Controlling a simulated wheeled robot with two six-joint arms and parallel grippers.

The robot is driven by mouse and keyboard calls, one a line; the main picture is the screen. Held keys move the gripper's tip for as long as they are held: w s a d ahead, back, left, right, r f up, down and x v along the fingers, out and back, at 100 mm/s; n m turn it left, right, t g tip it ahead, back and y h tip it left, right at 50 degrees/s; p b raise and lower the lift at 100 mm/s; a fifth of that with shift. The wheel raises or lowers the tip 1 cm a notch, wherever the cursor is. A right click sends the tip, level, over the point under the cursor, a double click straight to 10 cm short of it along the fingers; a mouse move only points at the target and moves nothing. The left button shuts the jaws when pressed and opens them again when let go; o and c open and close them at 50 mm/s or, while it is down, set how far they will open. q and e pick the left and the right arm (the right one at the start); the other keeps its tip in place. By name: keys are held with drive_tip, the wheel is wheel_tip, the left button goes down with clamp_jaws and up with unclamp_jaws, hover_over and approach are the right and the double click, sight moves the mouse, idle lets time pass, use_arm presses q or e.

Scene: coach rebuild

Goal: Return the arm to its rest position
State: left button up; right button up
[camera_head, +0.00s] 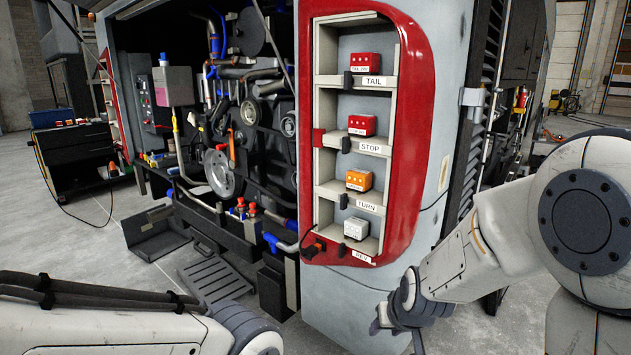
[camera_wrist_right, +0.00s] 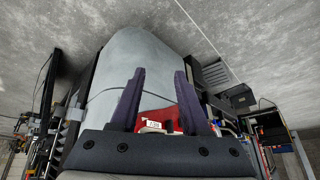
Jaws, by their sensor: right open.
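My right arm (camera_head: 510,235) comes in from the right in the head view. Its gripper (camera_head: 381,322) is low in front of the coach's grey lower corner, below the red-framed lamp housing (camera_head: 420,130). In the right wrist view the two dark fingers (camera_wrist_right: 163,92) stand apart with nothing between them. The coach's pale panel (camera_wrist_right: 140,65) and part of the red frame show beyond them. My left arm (camera_head: 110,325) crosses the bottom left of the head view. Its gripper is out of the picture.
The housing holds red modules at TAIL (camera_head: 365,63) and STOP (camera_head: 362,125), an orange one at TURN (camera_head: 359,180) and a white one at REV (camera_head: 356,228). The open engine bay (camera_head: 225,110) is to the left. A black cart (camera_head: 80,155) stands farther left.

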drive_tip(key=s+d+f+g, duration=0.1)
drive_tip(key=s+d+g, duration=0.1)
drive_tip(key=s, duration=0.4)
drive_tip(key=s+d+f+g, duration=0.1)
drive_tip(key=s+d, duration=0.2)
drive_tip(key=s, duration=0.3)
drive_tip(key=s+a+r+n+g, duration=0.2)
drive_tip(key=s+a+r+n, duration=0.2)
drive_tip(key=s+a, duration=0.3)
drive_tip(key=s+a+r+n+g, duration=0.1)
drive_tip(key=s+a+r+n, duration=0.2)
drive_tip(key=s+a, duration=0.45)
wheel_tip(320, 180, up, 12)
drive_tip(key=p, duration=1.3)
drive_tip(key=shift+w+r, duration=0.25)
drive_tip(key=shift+w, duration=0.2)
